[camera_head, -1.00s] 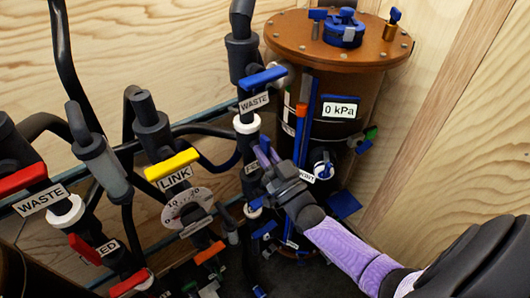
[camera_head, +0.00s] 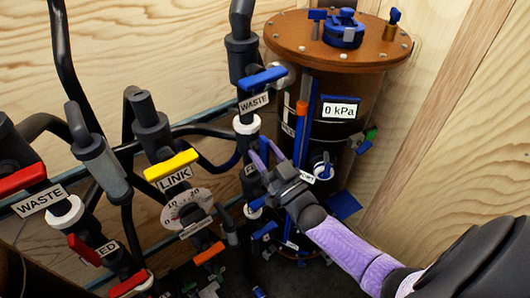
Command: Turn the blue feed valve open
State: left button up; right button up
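My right gripper (camera_head: 265,150) reaches in from the lower right. Its two purple fingers stand apart, pointing up and left, beside the blue-side pipe below the blue WASTE handle. My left gripper is not in view.
The blue WASTE handle (camera_head: 263,78) is just above the gripper. The copper-lidded filter tank (camera_head: 340,45), with a 0 kPa display (camera_head: 339,110), stands close behind. The yellow LINK handle (camera_head: 171,165), a gauge (camera_head: 187,212) and the red WASTE handle (camera_head: 22,180) are left.

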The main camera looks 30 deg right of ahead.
jog(key=v, duration=1)
